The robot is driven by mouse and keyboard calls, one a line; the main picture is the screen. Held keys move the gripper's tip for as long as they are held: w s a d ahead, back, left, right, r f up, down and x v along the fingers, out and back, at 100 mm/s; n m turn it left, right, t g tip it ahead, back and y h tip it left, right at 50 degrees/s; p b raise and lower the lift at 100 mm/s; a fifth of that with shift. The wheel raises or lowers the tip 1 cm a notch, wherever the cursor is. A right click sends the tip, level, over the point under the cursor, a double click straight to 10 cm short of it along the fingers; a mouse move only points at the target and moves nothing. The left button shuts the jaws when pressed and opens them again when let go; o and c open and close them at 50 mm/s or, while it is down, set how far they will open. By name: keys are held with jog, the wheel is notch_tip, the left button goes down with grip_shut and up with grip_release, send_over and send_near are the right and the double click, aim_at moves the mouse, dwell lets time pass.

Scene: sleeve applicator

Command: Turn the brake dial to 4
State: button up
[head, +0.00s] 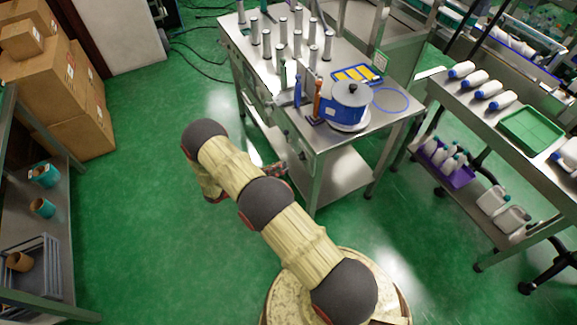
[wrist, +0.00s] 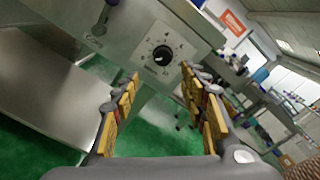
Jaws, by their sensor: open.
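In the head view the dial is hidden, and my gripper (head: 275,168) shows only in part beside the table's near side, beyond my arm.
A dark lever (wrist: 103,18) sticks out of the panel left of the dial. The steel table (head: 345,135) carries several upright spindles, a blue reel (head: 345,102) and small tools. A lower shelf (wrist: 40,85) lies left. Green floor is clear around my arm.

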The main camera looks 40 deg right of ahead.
aim_at(299, 157)
jog(key=shift+n, duration=0.5)
jog(key=shift+r+b+x, duration=0.15)
jog(key=shift+b+x, duration=0.05)
jog(key=shift+x, duration=1.2)
jog(key=shift+r+b+x, duration=0.15)
jog(key=shift+b+x, duration=0.1)
jog(key=shift+x, duration=1.1)
jog(key=shift+r+b+x, duration=0.15)
jog(key=shift+b+x, duration=0.05)
jog(key=shift+x, duration=1.2)
jog(key=shift+c, duration=0.4)
grip_shut()
